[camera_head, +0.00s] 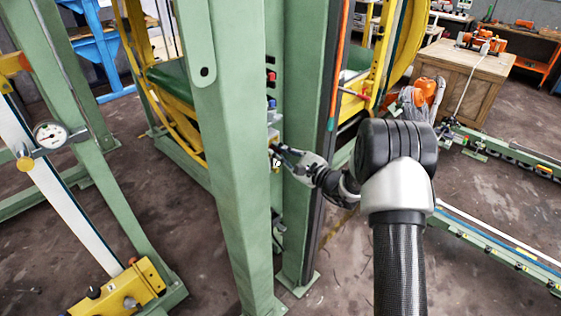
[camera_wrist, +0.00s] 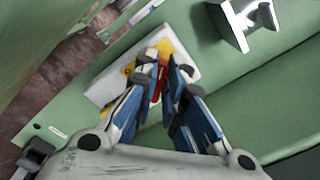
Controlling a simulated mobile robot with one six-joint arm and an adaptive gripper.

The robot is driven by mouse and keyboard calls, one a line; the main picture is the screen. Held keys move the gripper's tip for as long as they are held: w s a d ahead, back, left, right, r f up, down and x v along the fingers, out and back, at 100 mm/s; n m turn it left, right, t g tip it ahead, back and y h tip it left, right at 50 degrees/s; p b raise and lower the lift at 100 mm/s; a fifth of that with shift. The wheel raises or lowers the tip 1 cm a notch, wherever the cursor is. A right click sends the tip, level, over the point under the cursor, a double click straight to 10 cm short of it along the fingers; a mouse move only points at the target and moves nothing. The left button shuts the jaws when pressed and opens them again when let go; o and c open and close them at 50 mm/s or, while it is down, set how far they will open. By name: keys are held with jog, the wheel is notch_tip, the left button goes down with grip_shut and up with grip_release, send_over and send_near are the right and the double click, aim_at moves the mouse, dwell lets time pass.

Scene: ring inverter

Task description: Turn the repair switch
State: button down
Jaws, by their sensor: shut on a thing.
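The repair switch shows in the wrist view as a red handle (camera_wrist: 156,88) on a yellow plate (camera_wrist: 166,47). The plate is on a light grey box (camera_wrist: 104,90) fixed to a green post. My gripper (camera_wrist: 163,76) has its fingertips on both sides of the red handle and is shut on it. The fingers hide part of the handle and plate, so its exact angle is hard to tell. In the head view my gripper (camera_head: 275,150) reaches from the right to the box, which is mostly hidden behind the near green column (camera_head: 225,130).
A red button (camera_head: 271,76) and a blue one (camera_head: 271,103) sit above the box. The green columns stand close to my gripper's left. A yellow wheel frame (camera_head: 150,90) is behind.

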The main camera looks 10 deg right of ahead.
jog(key=n+b, duration=0.1)
jog(key=n, duration=0.2)
jog(key=n+b, duration=0.2)
jog(key=n, duration=0.1)
jog(key=f+n+b, duration=0.1)
jog(key=n, duration=0.3)
jog(key=shift+s+a+b, duration=0.15)
jog(key=shift+b, duration=0.2)
dwell(0.3)
jog(key=c, duration=1.7)
grip_release()
jog(key=v, duration=1.2)
